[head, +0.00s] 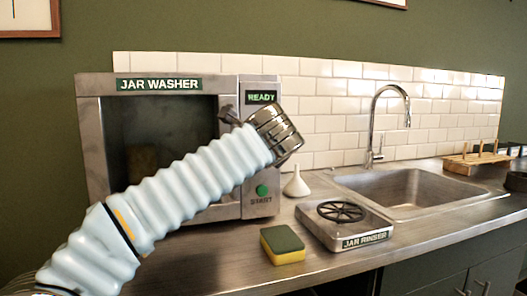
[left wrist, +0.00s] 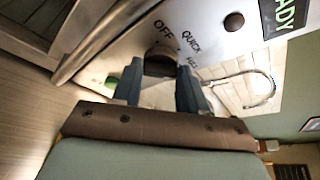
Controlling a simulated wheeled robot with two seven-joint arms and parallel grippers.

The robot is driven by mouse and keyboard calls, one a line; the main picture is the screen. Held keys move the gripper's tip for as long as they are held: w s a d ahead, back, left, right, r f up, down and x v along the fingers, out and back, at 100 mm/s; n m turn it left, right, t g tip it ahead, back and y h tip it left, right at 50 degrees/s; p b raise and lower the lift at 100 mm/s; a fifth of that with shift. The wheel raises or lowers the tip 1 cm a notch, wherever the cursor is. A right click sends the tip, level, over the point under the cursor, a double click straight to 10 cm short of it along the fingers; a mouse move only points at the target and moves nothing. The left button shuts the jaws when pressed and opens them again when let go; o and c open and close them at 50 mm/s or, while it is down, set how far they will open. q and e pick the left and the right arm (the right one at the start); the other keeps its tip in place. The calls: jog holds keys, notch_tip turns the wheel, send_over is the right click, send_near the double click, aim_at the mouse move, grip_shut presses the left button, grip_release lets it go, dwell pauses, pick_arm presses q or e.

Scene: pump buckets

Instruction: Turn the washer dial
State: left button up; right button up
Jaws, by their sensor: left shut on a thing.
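The jar washer (head: 92,130) stands on the counter at the left, with a READY display (head: 261,97) on its right panel. My left arm reaches up across its front, and my left gripper (head: 229,114) is at the panel. In the left wrist view its two dark fingers (left wrist: 160,80) are shut on the dark dial (left wrist: 160,60), one on each side. The labels OFF and QUICK show around the dial, and a further label is partly hidden. The dial is hidden in the head view. My right gripper is in neither view.
A green START button (head: 262,190) sits low on the panel. A white funnel (head: 296,184), a sponge (head: 282,244) and the jar rinser (head: 345,226) stand on the counter to the right. The sink (head: 420,190) with a tall faucet (head: 374,120) lies beyond.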

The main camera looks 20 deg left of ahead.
pick_arm(q)
jog(key=shift+w+d+m+g, duration=0.1)
jog(key=shift+m+g, duration=0.3)
jog(key=shift+m, duration=0.3)
jog(key=shift+y, duration=0.3)
jog(key=o, duration=1.1)
jog(key=shift+c, duration=0.2)
jog(key=v, duration=1.4)
